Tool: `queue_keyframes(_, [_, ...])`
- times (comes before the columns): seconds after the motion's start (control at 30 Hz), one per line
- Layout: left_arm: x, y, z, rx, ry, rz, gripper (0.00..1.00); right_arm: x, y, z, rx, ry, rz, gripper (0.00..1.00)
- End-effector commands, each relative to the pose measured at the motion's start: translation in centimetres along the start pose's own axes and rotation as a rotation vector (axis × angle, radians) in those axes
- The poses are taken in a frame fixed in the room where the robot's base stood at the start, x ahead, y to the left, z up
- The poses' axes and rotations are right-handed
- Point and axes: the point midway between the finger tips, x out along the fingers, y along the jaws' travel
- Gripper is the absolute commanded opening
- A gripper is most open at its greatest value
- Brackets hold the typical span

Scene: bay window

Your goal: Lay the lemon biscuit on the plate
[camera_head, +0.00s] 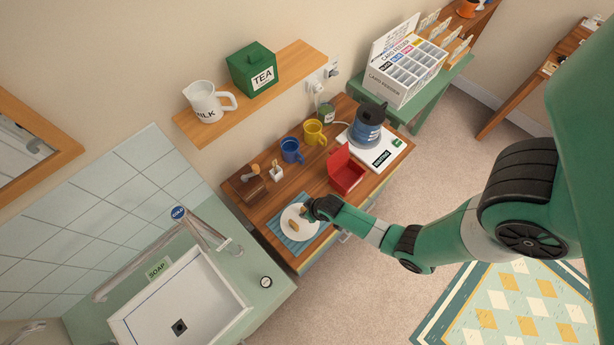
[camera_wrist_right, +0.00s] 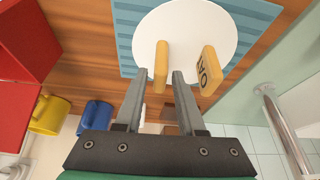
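The white plate (camera_head: 299,222) rests on a blue mat on the wooden counter; the right wrist view shows it too (camera_wrist_right: 200,25). One pale yellow biscuit (camera_wrist_right: 161,66) stands edge-on at the plate, between my right fingertips. Another biscuit (camera_wrist_right: 208,72) with dark lettering is to its right, over the plate's edge; I cannot read the lettering surely. A tan biscuit shows on the plate in the head view (camera_head: 294,225). My right gripper (camera_wrist_right: 167,80) is over the plate, slightly open, with a narrow gap beside the biscuit. My left gripper is not in view.
A red open box (camera_head: 346,172), blue mug (camera_head: 291,151), yellow mug (camera_head: 314,133) and wooden box (camera_head: 246,183) stand behind the plate. The kettle (camera_head: 367,125) is farther right. The sink (camera_head: 180,305) lies at lower left.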

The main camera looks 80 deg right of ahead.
Motion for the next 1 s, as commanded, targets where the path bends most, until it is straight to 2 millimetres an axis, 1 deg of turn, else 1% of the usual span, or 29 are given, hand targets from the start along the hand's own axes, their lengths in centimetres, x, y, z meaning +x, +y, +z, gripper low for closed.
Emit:
queue_keyframes(0.3, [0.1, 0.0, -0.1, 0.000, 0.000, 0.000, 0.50, -0.1, 0.0, 0.0, 0.000, 0.000, 0.000, 0.48])
queue_keyframes(0.43, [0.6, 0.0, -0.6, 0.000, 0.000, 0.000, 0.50, -1.1, 0.0, -0.2, 0.000, 0.000, 0.000, 0.48])
queue_keyframes(0.57, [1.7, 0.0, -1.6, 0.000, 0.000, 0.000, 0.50, -3.9, 0.0, -0.3, 0.000, 0.001, 0.000, 0.48])
queue_keyframes(0.6, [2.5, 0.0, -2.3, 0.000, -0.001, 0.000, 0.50, -5.3, 0.0, -0.4, 0.000, -0.001, 0.000, 0.48])
queue_keyframes(0.7, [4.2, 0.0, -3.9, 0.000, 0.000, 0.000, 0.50, -8.1, 0.0, -0.5, 0.000, 0.000, 0.000, 0.48])
queue_keyframes(0.8, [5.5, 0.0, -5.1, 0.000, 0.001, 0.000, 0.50, -10.1, 0.0, -0.5, -0.001, -0.001, 0.000, 0.48])
queue_keyframes(0.9, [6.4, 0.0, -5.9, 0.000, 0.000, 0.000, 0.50, -11.5, 0.0, -0.4, -0.001, -0.001, 0.000, 0.48])
queue_keyframes(1.0, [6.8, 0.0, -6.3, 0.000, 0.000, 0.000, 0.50, -12.3, 0.0, -0.2, -0.001, -0.001, 0.000, 0.48])
